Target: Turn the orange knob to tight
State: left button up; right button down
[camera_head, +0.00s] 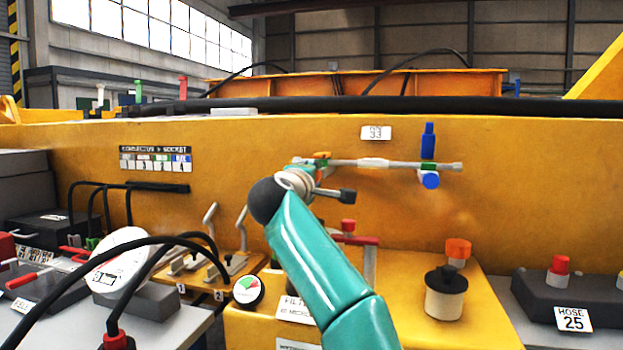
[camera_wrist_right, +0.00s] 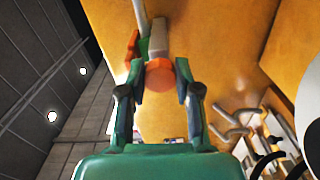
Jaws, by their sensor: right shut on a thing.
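The orange knob (camera_wrist_right: 159,74) shows in the right wrist view, face-on at the end of a pale grey valve body (camera_wrist_right: 158,38) on a thin pipe. My right gripper (camera_wrist_right: 161,84) is shut on it, with one finger on each side. In the head view my right gripper (camera_head: 316,182) is at the left end of the pipe (camera_head: 385,163), in front of the yellow wall; the knob is hidden behind it there. An orange and green lever (camera_head: 321,157) sits just beside the gripper. My left gripper is not in view.
A blue lever (camera_head: 428,140) and blue knob (camera_head: 429,180) are at the pipe's right end. Below stand a red-topped T-handle (camera_head: 352,239), a black-knobbed canister (camera_head: 444,293) and another orange cap (camera_head: 458,249). Black cables (camera_head: 120,255) arch at the left. The wall right of the pipe is clear.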

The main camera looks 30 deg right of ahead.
jog(key=c, duration=0.8)
grip_release()
jog(key=shift+f, duration=0.3)
jog(key=shift+r, duration=0.1)
jog(key=shift+s+r, duration=0.1)
jog(key=v, duration=1)
jog(key=shift+s+a, duration=0.15)
jog(key=shift+a, duration=0.2)
jog(key=shift+s+a, duration=0.35)
